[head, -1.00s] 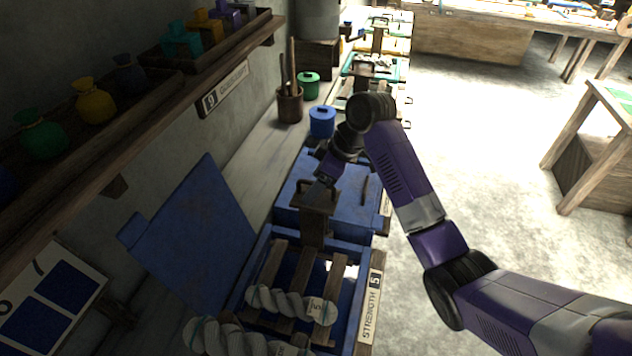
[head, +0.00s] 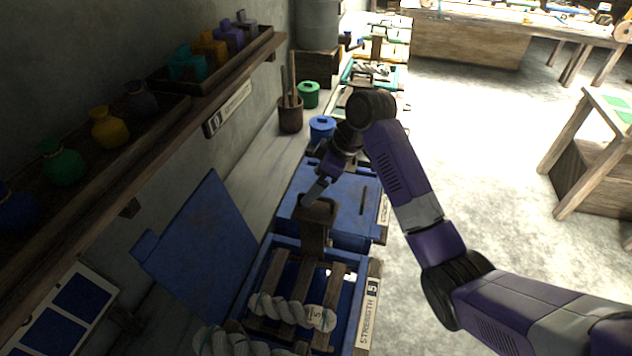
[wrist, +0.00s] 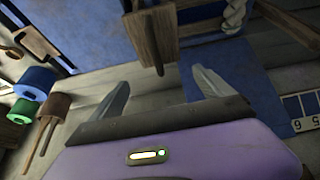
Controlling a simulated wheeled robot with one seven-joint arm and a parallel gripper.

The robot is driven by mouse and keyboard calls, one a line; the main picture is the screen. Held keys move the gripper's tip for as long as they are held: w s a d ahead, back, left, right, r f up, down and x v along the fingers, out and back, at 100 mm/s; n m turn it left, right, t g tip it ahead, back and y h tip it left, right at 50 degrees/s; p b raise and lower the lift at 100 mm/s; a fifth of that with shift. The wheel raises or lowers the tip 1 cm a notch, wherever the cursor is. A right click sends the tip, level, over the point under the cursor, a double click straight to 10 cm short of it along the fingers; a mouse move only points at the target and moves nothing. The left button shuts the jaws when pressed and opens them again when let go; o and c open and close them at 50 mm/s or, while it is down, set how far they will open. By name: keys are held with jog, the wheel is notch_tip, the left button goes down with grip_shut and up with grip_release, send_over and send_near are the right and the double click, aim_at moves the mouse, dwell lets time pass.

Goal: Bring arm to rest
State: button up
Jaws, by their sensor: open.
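My purple arm (head: 405,175) reaches from the lower right over the blue boxes. My gripper (wrist: 162,82) is open and empty, with its two grey fingers spread apart in the wrist view. In the head view my gripper (head: 315,190) is small and partly hidden by its own wrist, above the blue box near a wooden upright (head: 314,232). In the wrist view a wooden post (wrist: 155,35) stands beyond and between the fingertips. I cannot tell whether anything touches it.
An open blue box (head: 345,300) holds wooden slats and white twisted skeins (head: 290,312). Its blue lid (head: 200,240) leans left. A shelf (head: 150,150) with small sacks runs along the wall. A blue pot (head: 322,127) and brown cup (head: 290,115) stand behind.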

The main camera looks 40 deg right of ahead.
jog(key=shift+r+p, duration=0.35)
jog(key=shift+r, duration=0.5)
jog(key=shift+f, duration=0.1)
